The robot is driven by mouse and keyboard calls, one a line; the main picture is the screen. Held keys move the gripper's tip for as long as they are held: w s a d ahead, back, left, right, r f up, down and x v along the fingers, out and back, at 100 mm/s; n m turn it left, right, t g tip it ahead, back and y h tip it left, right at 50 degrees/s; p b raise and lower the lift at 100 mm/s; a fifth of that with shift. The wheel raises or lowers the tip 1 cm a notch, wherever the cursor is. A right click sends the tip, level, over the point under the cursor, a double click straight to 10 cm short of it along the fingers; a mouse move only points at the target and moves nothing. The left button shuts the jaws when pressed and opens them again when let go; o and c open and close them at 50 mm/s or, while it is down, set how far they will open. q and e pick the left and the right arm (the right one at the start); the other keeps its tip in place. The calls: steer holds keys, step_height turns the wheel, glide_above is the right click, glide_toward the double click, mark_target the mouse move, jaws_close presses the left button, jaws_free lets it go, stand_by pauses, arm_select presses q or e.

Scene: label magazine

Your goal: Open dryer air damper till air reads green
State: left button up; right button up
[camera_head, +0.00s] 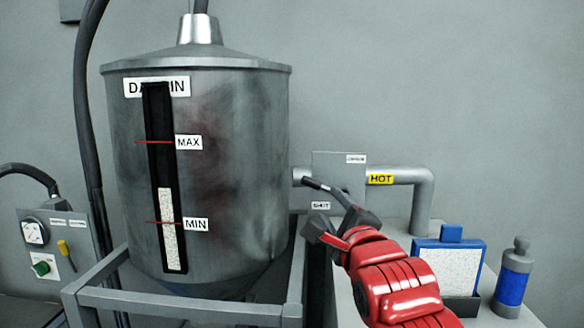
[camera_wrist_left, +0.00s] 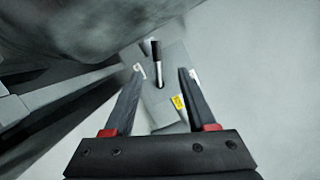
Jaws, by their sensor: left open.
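The damper plate (camera_head: 343,163) is a grey box on the pipe right of the dryer hopper (camera_head: 232,150). Its lower label reads SHUT; the upper label is too small to read. A damper lever (camera_head: 317,186) with a black grip sticks out in front of it, pointing left. My left gripper (camera_head: 328,211) is open and empty close to the lever. In the left wrist view the lever (camera_wrist_left: 157,62) shows between the two fingertips of my left gripper (camera_wrist_left: 163,73), touching neither as far as I can tell. My right gripper is not in view.
A panel at left carries a round dial (camera_head: 34,232), a yellow switch (camera_head: 64,247) and a green knob (camera_head: 41,268). A pipe (camera_head: 411,175) has a yellow HOT label. A blue-framed container (camera_head: 449,267) and a blue bottle (camera_head: 513,278) stand at right. The hopper frame (camera_head: 180,303) is in front.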

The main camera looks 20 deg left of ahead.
mark_target(308, 183)
arm_select(q)
steer(key=shift+g, duration=0.3)
steer(key=p+x, duration=0.7)
steer(key=x, duration=0.9)
steer(key=shift+s+a, duration=0.1)
steer(key=shift+a, duration=0.05)
steer(key=shift+w+a+f, duration=0.1)
steer(key=shift+w+a, duration=0.2)
steer(key=shift+w, duration=0.15)
jaws_close()
